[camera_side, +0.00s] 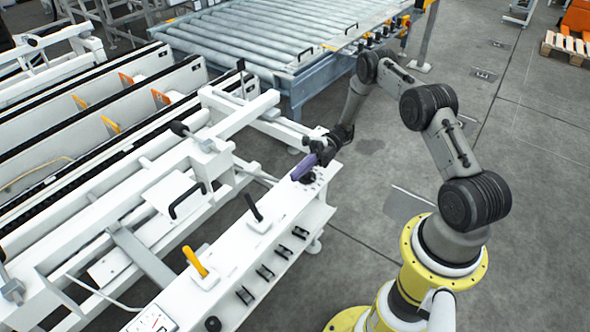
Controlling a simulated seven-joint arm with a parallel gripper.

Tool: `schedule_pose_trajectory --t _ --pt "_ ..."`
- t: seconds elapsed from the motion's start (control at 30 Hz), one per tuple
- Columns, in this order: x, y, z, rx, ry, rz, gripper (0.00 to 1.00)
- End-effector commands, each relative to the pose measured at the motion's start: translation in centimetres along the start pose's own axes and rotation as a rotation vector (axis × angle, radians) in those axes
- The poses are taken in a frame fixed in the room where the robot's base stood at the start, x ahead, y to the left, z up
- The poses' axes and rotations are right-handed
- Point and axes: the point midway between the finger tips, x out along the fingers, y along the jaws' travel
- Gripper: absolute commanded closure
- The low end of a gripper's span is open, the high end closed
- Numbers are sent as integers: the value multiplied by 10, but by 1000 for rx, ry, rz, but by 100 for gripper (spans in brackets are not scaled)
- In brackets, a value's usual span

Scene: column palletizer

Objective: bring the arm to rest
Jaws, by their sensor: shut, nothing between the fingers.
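My arm reaches from its yellow base at the lower right over to the white machine frame. My gripper (320,150) is small and dark at the far end of the white control panel (283,215). It is shut and holds nothing. It is right beside a purple handle (304,168) that leans on the panel. I cannot tell whether the fingers touch the handle.
A black lever (254,208) and a yellow lever (195,262) stand on the panel, with a gauge (152,320) at its near end. A roller conveyor (235,35) lies behind.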

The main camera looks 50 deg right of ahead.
Motion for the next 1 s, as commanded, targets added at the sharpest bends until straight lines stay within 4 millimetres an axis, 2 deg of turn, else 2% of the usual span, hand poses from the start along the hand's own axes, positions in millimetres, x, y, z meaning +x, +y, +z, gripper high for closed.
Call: schedule_pose_trajectory --t 0.13,0.23,0.4,0.5,0.7,0.83,1.0 --pt "9 42 4 -91 26 -67 100" --pt "22 88 -2 -178 57 -132 100" --pt "49 155 -36 -333 128 -278 100" --pt "66 184 -62 -459 175 -372 100" --pt "93 223 -122 -769 283 -565 100" --pt "105 237 -164 -1002 373 -689 100" --pt "112 242 -218 -1333 522 -850 100"
